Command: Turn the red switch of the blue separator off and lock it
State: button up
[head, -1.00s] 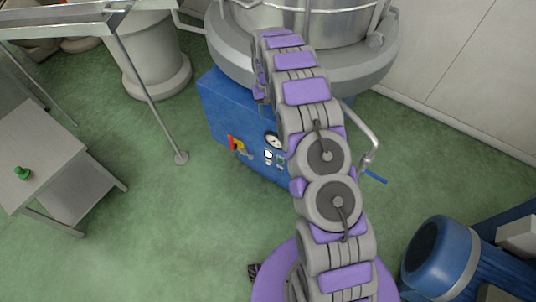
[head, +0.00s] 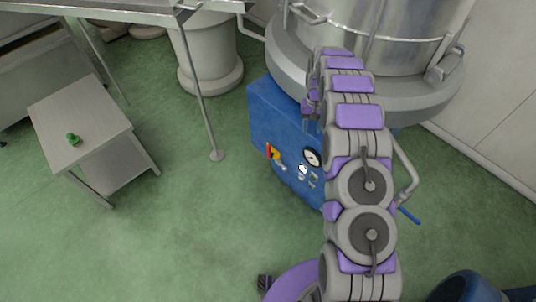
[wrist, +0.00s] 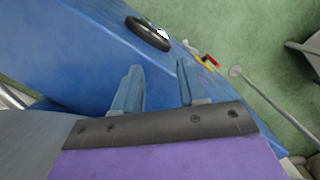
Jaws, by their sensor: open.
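The blue separator's box-shaped base (head: 268,108) stands under the steel drum in the head view. Its red switch (head: 268,151) is on the front face beside yellow, left of a round gauge (head: 312,157). The red switch (wrist: 212,61) also shows small in the wrist view, beyond the fingers to the upper right. My gripper (wrist: 157,88) is open and empty, above the blue casing, apart from the switch. Its tips are mostly hidden behind my arm in the head view. A small green object (head: 73,139) lies on the low table; it is too small to identify surely.
The low grey table (head: 105,120) stands at left. A steel table with a thin leg (head: 205,110) is at upper left. A pipe with a blue-handled lever (head: 409,215) is right of the base. Blue machinery (head: 470,288) is at lower right. Green floor is clear between.

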jog(key=shift+c, duration=0.2)
jog(key=shift+a, duration=0.1)
jog(key=shift+c, duration=0.9)
jog(key=shift+a+f+b, duration=0.25)
jog(key=shift+a+b, duration=0.2)
jog(key=shift+a, duration=0.1)
jog(key=shift+c, duration=1.4)
jog(key=a+f+m+t+b, duration=0.1)
jog(key=a, duration=0.1)
jog(key=a+f+m+t+b, duration=0.2)
jog(key=a, duration=0.1)
jog(key=shift+w+a+f+m+t+y, duration=0.2)
jog(key=shift+a+f+m+t+y, duration=0.1)
jog(key=shift+f+y, duration=0.1)
grip_shut()
jog(key=w+a+f+m+t+b, duration=0.2)
jog(key=w+a+f+m+t, duration=0.15)
jog(key=f, duration=0.65)
jog(key=w+a+f+m+t+b, duration=0.2)
jog(key=a+f+m+t, duration=0.15)
jog(key=f, duration=0.65)
jog(key=s+d+f+m+t+b, duration=0.1)
jog(key=s+f+m+t+b, duration=0.3)
jog(key=s+f+m+t, duration=0.3)
jog(key=shift+s+d+f+t+h, duration=0.4)
jog(key=shift+s+f+t, duration=0.55)
jog(key=shift+s, duration=1.35)
